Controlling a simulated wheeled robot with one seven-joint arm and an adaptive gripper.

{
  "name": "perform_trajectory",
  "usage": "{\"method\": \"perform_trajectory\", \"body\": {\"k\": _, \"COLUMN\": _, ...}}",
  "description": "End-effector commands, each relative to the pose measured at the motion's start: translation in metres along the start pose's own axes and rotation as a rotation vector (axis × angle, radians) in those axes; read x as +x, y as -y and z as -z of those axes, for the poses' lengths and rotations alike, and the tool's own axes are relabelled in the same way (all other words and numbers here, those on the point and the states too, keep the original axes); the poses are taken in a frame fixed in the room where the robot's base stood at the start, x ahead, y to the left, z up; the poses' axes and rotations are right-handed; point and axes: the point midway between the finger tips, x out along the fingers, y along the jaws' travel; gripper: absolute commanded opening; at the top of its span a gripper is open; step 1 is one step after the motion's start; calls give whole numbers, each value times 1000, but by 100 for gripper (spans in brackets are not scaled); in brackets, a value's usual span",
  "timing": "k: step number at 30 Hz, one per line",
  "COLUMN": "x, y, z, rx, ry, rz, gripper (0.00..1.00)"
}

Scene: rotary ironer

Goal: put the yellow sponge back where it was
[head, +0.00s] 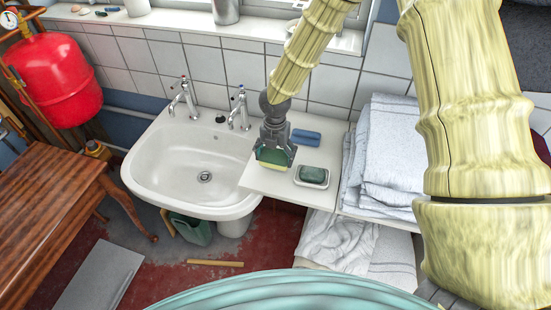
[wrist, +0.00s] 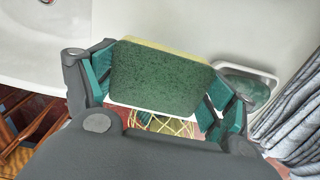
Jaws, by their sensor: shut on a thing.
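The yellow sponge (head: 271,165) is in my gripper (head: 275,155), at the left part of the white shelf (head: 262,184) beside the sink. In the wrist view the sponge (wrist: 160,78) shows its dark green scouring face, with a thin yellow edge along the top. The teal finger pads of my gripper (wrist: 163,92) press on its left and right sides. I cannot tell whether the sponge touches the shelf or hangs just above it. My gripper hides part of it in the head view.
A soap dish (head: 299,183) with green soap sits right of the sponge. A blue block (head: 306,137) lies behind. Folded towels (head: 390,150) are stacked at the right. The white sink (head: 150,168) with two taps is at the left. The shelf's front edge is close.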

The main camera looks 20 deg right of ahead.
Motion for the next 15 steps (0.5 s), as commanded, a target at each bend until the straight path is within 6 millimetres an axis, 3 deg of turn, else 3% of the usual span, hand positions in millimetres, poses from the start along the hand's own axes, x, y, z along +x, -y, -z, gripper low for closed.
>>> {"method": "perform_trajectory", "body": {"k": 1, "x": -2, "y": 0, "z": -6, "rx": 3, "ry": 0, "rz": -1, "gripper": 53}}
{"method": "perform_trajectory", "body": {"k": 9, "x": 25, "y": 0, "z": -5, "rx": 2, "ry": 0, "rz": 2, "gripper": 53}}
{"method": "perform_trajectory", "body": {"k": 15, "x": 35, "y": 0, "z": -5, "rx": 2, "ry": 1, "rz": 0, "gripper": 53}}
